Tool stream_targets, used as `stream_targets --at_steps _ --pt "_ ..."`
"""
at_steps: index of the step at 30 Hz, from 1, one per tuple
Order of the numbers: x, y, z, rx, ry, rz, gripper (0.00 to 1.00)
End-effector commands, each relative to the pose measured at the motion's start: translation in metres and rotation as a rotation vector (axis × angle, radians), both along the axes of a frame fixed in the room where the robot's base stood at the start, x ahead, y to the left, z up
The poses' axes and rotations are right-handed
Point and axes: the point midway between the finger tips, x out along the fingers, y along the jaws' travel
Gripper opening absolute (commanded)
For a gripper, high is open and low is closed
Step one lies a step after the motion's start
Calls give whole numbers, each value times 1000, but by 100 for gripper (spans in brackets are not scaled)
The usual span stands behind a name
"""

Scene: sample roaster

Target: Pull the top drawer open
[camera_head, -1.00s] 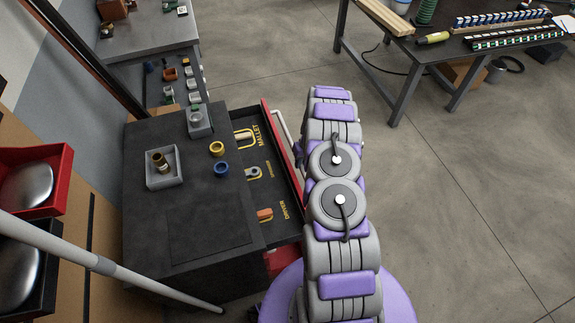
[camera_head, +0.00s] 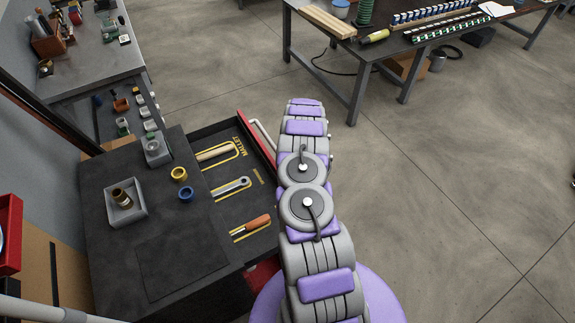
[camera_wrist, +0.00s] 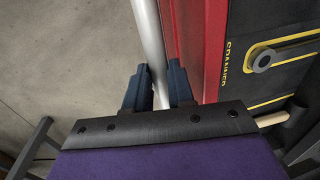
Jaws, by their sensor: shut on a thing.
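The top drawer (camera_head: 262,198) of the dark cabinet (camera_head: 180,250) stands open toward the right, with a red front (camera_head: 256,138). A mallet (camera_head: 214,152), a spanner (camera_head: 232,187) and an orange-handled driver (camera_head: 252,227) lie in yellow-outlined places in it. A pale bar handle (camera_head: 264,138) runs along the front; my arm hides part of it. In the wrist view my gripper (camera_wrist: 160,88) is shut on the drawer handle (camera_wrist: 148,35), beside the red front (camera_wrist: 202,50). The spanner also shows there (camera_wrist: 268,60).
On the cabinet top are a grey tray (camera_head: 112,213) with a brown cup, a grey block (camera_head: 157,150), and yellow and blue rings (camera_head: 185,194). A workbench (camera_head: 400,45) stands at the back right. The floor (camera_head: 450,170) to the right is clear.

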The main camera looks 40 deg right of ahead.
Motion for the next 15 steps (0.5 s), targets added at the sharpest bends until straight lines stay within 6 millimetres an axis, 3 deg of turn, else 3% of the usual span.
stream_targets --at_steps 1,2,3,9,15 --pt "2 -2 2 -4 -7 -2 0" --pt "2 -2 2 -4 -7 -3 26" --pt "2 -2 2 -4 -6 -2 30" --pt "2 1 3 -6 -4 -2 48" --pt "1 2 3 -7 -2 -2 48"
